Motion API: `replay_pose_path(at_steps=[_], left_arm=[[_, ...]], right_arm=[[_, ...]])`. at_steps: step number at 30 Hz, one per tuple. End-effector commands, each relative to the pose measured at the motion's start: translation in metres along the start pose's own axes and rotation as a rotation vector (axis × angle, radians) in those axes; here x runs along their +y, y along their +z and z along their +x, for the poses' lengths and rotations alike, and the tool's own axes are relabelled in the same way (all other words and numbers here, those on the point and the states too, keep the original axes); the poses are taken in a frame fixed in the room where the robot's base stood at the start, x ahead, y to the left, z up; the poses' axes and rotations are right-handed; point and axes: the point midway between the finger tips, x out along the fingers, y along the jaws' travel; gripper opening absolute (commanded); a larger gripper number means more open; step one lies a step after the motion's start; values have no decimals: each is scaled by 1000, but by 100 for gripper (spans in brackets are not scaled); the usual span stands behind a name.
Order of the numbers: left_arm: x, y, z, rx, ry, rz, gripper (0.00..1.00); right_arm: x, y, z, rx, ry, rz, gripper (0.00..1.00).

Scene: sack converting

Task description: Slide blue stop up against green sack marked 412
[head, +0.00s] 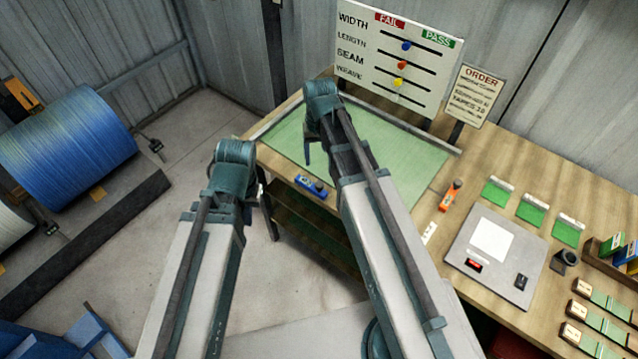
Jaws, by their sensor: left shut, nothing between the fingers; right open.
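A small blue block (311,187) with a pale marking lies at the bench's near left edge, beside the green sheet; I cannot tell for sure that it is the stop. Three small green pieces with white labels (497,192), (531,209), (568,230) lie in a row on the right; their marks are too small to read, so I cannot pick out 412. My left gripper (260,188) is shut and empty, left of the blue block and mostly hidden by its wrist. My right gripper (307,152) is open above the green sheet, partly hidden by its arm.
A large green sheet (410,165) covers the left of the wooden bench (590,190). A board with coloured sliders (395,55) stands behind it. An orange tool (451,195), a grey scale-like plate (497,250) and a dark cup (565,260) lie to the right. A blue roll (70,140) stands left.

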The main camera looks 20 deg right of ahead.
Motion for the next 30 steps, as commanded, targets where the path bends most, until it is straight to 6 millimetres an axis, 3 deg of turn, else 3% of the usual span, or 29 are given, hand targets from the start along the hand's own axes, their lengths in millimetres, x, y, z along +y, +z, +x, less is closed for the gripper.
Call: replay_pose_path(at_steps=[1,21,30], left_arm=[[1,-1,12,0,0,1,0],[10,-6,103,0,0,-1,0],[11,-7,120,0,0,-1,0]], right_arm=[[0,0,12,0,0,0,67],[0,0,104,0,0,0,67],[0,0,120,0,0,0,67]])
